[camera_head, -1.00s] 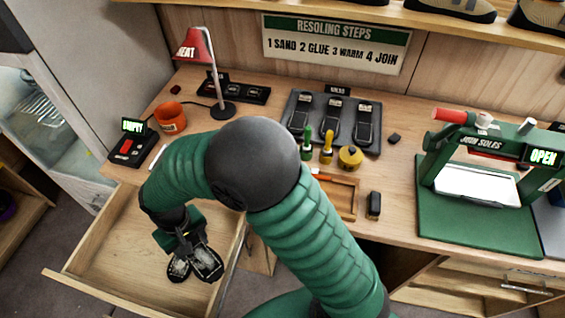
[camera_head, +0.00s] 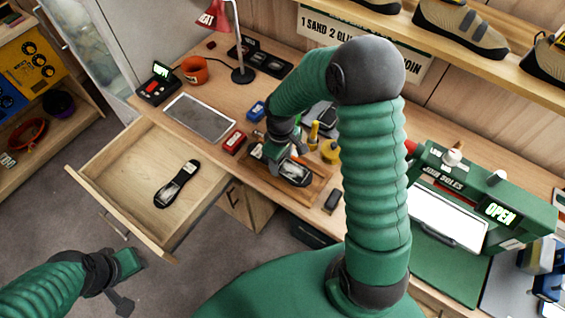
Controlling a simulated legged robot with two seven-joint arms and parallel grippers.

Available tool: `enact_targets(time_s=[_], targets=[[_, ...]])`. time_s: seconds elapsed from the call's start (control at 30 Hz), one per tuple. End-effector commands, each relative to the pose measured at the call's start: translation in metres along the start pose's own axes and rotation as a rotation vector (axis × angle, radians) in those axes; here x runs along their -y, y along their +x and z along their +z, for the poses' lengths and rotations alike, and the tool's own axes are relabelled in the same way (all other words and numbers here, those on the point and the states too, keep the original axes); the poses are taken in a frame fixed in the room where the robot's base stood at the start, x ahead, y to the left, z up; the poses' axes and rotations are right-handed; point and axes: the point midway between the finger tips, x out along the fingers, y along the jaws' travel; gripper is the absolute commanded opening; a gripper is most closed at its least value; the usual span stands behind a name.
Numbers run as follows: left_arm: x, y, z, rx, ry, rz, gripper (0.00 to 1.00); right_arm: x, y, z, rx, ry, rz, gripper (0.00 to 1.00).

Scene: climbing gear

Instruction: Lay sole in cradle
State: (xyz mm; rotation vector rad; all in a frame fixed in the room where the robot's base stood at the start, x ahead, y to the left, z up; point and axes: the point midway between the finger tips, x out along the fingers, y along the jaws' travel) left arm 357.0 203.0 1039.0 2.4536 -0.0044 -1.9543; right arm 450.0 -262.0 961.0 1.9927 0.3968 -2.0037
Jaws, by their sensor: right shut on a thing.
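My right gripper (camera_head: 283,157) is shut on a dark sole (camera_head: 295,173) with a pale label. It holds the sole over a shallow wooden tray (camera_head: 318,191) on the bench, which looks like the cradle. The gripper and sole hide much of the tray, and I cannot tell if the sole touches it. A second dark sole (camera_head: 177,184) lies in the open drawer (camera_head: 125,165). My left gripper (camera_head: 122,282) is low at the left, in front of the drawer, with no thing seen in it; its jaws are unclear.
A red block (camera_head: 234,142), a blue block (camera_head: 257,111) and a grey pad (camera_head: 199,118) lie left of the tray. Yellow-handled tools (camera_head: 314,135) stand behind it. A green press (camera_head: 470,195) reading OPEN stands at right. The drawer juts out from the bench.

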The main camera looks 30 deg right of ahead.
Motion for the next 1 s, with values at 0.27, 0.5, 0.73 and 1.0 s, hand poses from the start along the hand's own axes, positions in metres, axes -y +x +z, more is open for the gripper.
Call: enact_targets(time_s=[0.27,0.5,0.73,1.0], targets=[[0.0,-0.005,-0.001,0.0,0.001,0.0,0.36,-0.006,0.037,0.004,0.001,0.003,-0.005,0.02],[0.0,-0.004,-0.001,0.0,0.001,0.0,0.36,-0.004,0.036,0.003,0.001,0.003,-0.003,0.61],[0.0,-0.004,-0.001,0.0,0.001,0.0,0.36,-0.004,0.036,0.002,0.001,0.002,-0.002,0.61],[0.0,-0.004,-0.001,0.0,0.001,0.0,0.36,-0.005,0.036,0.003,0.001,0.003,-0.003,0.61]])
